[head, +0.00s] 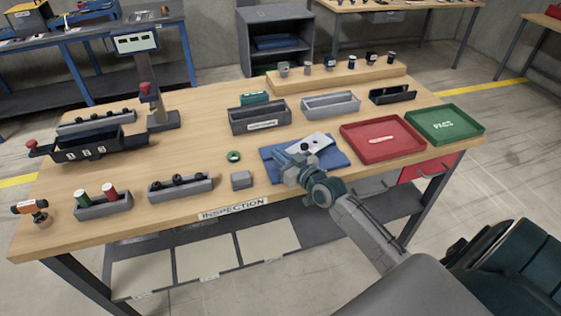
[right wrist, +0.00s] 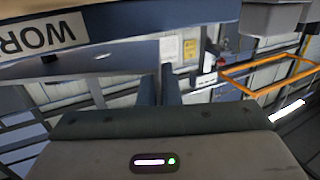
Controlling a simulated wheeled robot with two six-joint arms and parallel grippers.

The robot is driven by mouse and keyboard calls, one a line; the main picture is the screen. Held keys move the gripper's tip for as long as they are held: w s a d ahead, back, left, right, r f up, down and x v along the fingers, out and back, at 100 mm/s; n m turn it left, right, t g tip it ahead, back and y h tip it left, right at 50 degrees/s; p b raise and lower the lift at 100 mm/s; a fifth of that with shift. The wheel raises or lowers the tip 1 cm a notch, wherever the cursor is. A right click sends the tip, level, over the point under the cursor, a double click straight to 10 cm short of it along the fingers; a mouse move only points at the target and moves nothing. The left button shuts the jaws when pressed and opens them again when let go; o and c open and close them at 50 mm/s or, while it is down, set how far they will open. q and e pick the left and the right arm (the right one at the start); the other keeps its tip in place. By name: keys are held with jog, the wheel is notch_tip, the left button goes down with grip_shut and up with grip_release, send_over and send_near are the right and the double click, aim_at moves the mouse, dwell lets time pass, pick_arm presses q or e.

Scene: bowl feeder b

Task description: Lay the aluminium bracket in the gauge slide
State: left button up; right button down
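A pale silver plate-like piece with a dark round spot (head: 318,141), which looks like the aluminium bracket, lies on the blue mat (head: 335,162). My right gripper (head: 277,160) is over the left part of the mat, left of the piece. In the right wrist view its two fingers (right wrist: 159,90) stand a small gap apart, with nothing seen between them. A gauge stand with a display (head: 135,43) and a red knob is at back left. A black unit with a red knob (head: 88,146) sits at left; I cannot tell which part is the gauge slide. My left gripper is out of view.
A small grey block (head: 241,180) and green ring (head: 233,156) lie left of the mat. A red tray (head: 352,138) and green tray (head: 470,121) are at right. Grey bins (head: 259,125) stand behind. Bare wood (head: 200,140) lies between mat and gauge stand.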

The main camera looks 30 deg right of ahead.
jog(key=shift+f, duration=1)
jog(key=shift+b, duration=0.3)
jog(key=shift+f, duration=0.1)
jog(key=c, duration=1.6)
grip_release()
jog(key=shift+c, duration=0.2)
jog(key=s+d+p, duration=0.1)
jog(key=s+p, duration=0.4)
jog(key=s, duration=0.7)
jog(key=shift+d+r, duration=0.4)
